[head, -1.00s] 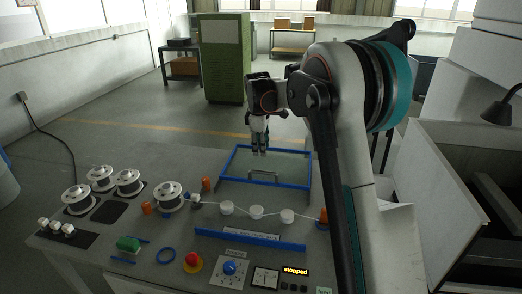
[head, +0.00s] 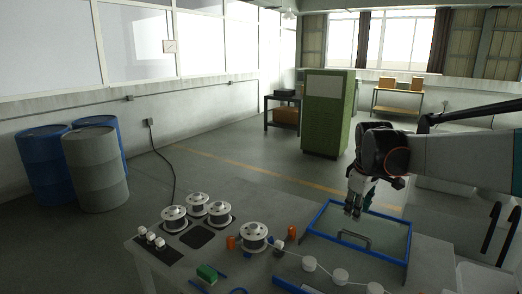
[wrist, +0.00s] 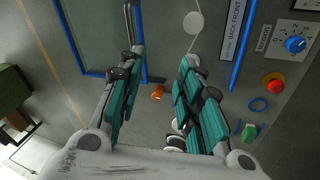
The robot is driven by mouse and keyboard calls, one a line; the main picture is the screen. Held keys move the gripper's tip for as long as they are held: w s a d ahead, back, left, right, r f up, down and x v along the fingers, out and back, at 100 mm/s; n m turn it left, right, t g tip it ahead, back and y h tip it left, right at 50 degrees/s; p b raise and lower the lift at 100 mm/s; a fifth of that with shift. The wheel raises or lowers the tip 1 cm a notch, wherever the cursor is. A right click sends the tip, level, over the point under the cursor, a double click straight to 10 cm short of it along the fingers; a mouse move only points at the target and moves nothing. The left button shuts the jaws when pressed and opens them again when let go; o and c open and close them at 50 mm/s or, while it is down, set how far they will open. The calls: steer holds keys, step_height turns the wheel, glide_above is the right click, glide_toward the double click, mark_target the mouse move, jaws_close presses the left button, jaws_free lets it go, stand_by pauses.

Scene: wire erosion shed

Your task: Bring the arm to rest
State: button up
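My gripper (head: 354,208) hangs from my arm at the right of the head view, fingers pointing down, over or near the back part of the blue-framed panel (head: 318,214) on the table. In the wrist view my gripper (wrist: 162,56) shows two teal-padded fingers spread apart with nothing between them. An orange peg (wrist: 157,92) and the table surface show through the gap, below the fingers. The fingers look clear of the table.
The grey table (head: 150,250) carries several white spools (head: 174,216), a green block (head: 207,273), white rollers (head: 309,264) and a red button (wrist: 273,82). A green cabinet (head: 328,115) stands behind. Barrels (head: 95,168) stand at left. The floor between is open.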

steer(key=s+a+m+t+b, duration=0.1)
steer(key=s+a+m, duration=0.15)
steer(key=s, duration=0.55)
steer(key=s+a+m+t+b, duration=0.1)
steer(key=s+a+m+b, duration=0.15)
steer(key=s, duration=0.55)
steer(key=s+a+f+m+t, duration=0.1)
steer(key=s+f, duration=0.3)
steer(key=s, duration=0.3)
steer(key=s+a+f+m+t+y+b, duration=0.1)
steer(key=s+a+f+m, duration=0.1)
steer(key=s+f, duration=0.2)
steer(key=s, duration=0.3)
steer(key=shift+s+a+f+b, duration=0.15)
steer(key=shift+s+f+b, duration=0.15)
